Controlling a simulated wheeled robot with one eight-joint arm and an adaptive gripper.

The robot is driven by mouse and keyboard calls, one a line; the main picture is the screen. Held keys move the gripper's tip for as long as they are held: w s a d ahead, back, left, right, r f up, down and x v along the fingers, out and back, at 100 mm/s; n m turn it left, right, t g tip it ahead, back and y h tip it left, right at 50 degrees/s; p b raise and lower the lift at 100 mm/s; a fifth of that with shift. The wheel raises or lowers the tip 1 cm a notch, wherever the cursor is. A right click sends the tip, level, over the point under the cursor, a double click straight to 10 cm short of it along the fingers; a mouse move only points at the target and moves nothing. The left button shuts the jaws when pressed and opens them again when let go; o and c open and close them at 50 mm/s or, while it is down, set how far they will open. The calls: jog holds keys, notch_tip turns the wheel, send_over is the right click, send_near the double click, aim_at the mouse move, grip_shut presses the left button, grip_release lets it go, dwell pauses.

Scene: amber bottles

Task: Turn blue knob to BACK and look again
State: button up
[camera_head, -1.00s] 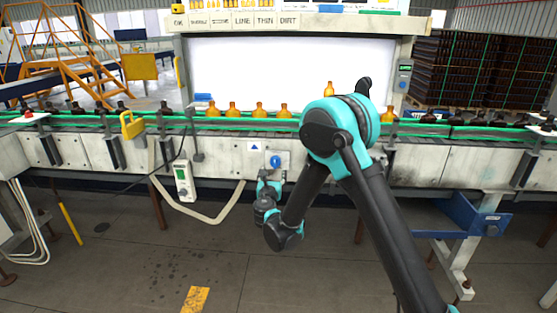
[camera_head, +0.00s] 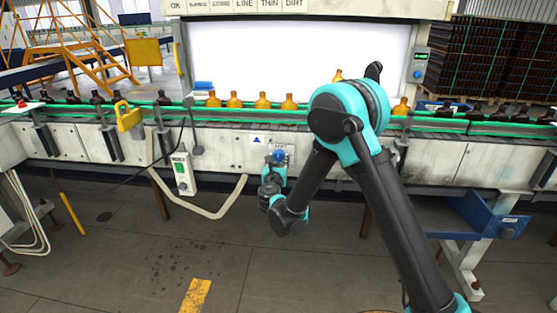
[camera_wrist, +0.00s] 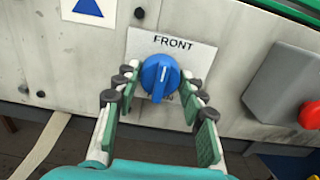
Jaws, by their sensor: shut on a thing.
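The blue knob (camera_wrist: 160,77) sits on a white plate (camera_wrist: 200,58) on the grey machine panel. FRONT is printed above it; the lower lettering is mostly hidden by the knob and my fingers. In the head view the knob (camera_head: 280,156) shows just above my gripper (camera_head: 275,172).
A red button (camera_wrist: 310,115) on a grey box is right of the knob. Amber bottles (camera_head: 263,101) stand on the conveyor above, before a bright white screen (camera_head: 300,60). A hanging control box (camera_head: 182,172) and its hose are to the left.

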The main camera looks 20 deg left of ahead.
jog(key=c, duration=0.3)
jog(key=shift+m, duration=0.3)
jog(key=m, duration=1.2)
jog(key=shift+m, duration=2.7)
